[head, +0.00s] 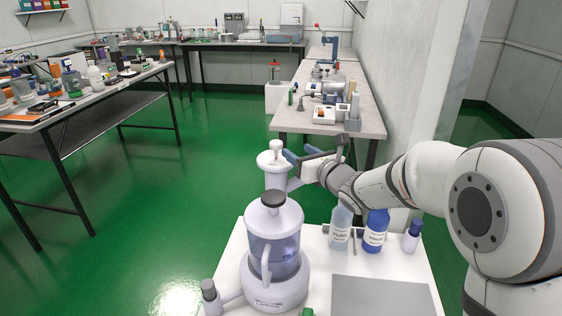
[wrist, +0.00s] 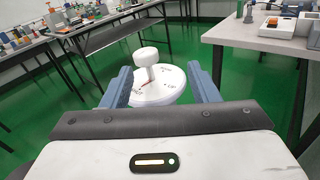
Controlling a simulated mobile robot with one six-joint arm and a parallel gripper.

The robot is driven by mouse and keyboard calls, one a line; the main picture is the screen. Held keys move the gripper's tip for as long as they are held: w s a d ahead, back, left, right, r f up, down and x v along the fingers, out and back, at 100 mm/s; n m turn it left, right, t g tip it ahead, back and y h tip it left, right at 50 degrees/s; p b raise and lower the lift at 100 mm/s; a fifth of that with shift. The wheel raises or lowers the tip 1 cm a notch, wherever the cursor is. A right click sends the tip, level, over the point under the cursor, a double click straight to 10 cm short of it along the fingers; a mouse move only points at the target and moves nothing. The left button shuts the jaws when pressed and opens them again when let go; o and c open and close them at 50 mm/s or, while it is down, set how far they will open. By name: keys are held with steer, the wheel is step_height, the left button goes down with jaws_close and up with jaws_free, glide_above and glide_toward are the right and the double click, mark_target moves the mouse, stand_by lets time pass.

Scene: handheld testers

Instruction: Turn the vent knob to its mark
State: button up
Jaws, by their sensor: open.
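The vent knob (head: 277,146) is a small white knob on a stem above a round white dial plate (head: 268,160). In the wrist view the knob (wrist: 147,56) stands on the dial (wrist: 160,95), which carries red and dark markings too small to read. My gripper (head: 298,154) is open, with blue fingers, just right of the knob in the head view. In the wrist view my gripper (wrist: 159,68) has its fingers spread on both sides of the dial, with the knob left of centre between them. I see no contact with the knob.
A white jar with a dark-topped lid (head: 273,228) stands in front of the dial on the white table (head: 232,262). Several bottles, including a blue one (head: 375,230), stand below my arm. A grey plate (head: 382,297) lies at front right. Benches stand farther off.

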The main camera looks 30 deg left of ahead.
mark_target(281, 145)
steer(key=shift+s+a+f+n+g+y, duration=0.15)
steer(key=shift+a+f+n+g+y, duration=0.1)
steer(key=shift+a+n, duration=0.25)
steer(key=shift+s+a+f+n+g+y, duration=0.15)
steer(key=shift+a+n+y, duration=0.1)
steer(key=shift+a+n, duration=0.25)
steer(key=x, duration=0.7)
steer(key=shift+w+a, duration=0.1)
steer(key=shift+a, duration=0.05)
steer(key=shift+r, duration=0.1)
steer(key=c, duration=0.9)
steer(key=shift+d, duration=0.3)
steer(key=shift+c, duration=0.2)
steer(key=shift+a+r+b, duration=0.1)
steer(key=shift+a+b, duration=0.05)
steer(key=shift+b, duration=0.15)
